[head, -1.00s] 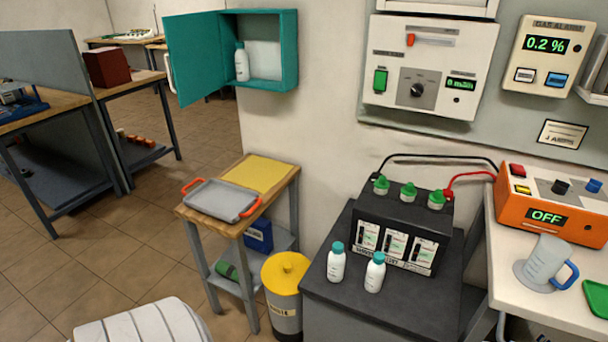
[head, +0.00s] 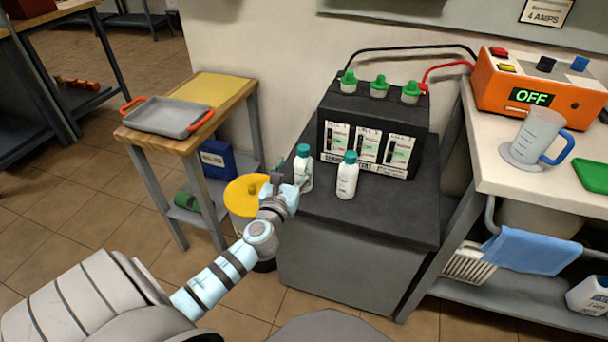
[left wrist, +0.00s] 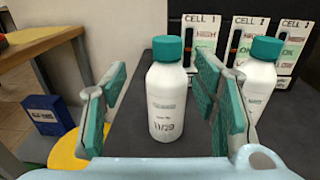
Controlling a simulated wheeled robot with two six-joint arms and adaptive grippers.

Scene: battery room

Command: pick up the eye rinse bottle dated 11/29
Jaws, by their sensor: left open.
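A white eye rinse bottle with a teal cap (head: 306,170) stands upright on the dark cabinet top (head: 390,222), left of a similar bottle (head: 347,177). In the left wrist view its label reads 11/29 (left wrist: 167,110). The other bottle also shows there (left wrist: 259,80), partly hidden by a finger; I cannot read its date. My left gripper (head: 290,176) is at the left bottle, partly covering it in the head view. In the left wrist view the gripper (left wrist: 160,78) is open, with its teal-padded fingers on either side of the 11/29 bottle. My right gripper is not in view.
A black battery (head: 372,130) with green caps stands behind the bottles. A yellow-lidded bin (head: 243,192) is below my left forearm. A wooden side table (head: 170,140) with a grey tray (head: 168,115) is at left, a white bench (head: 497,150) at right.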

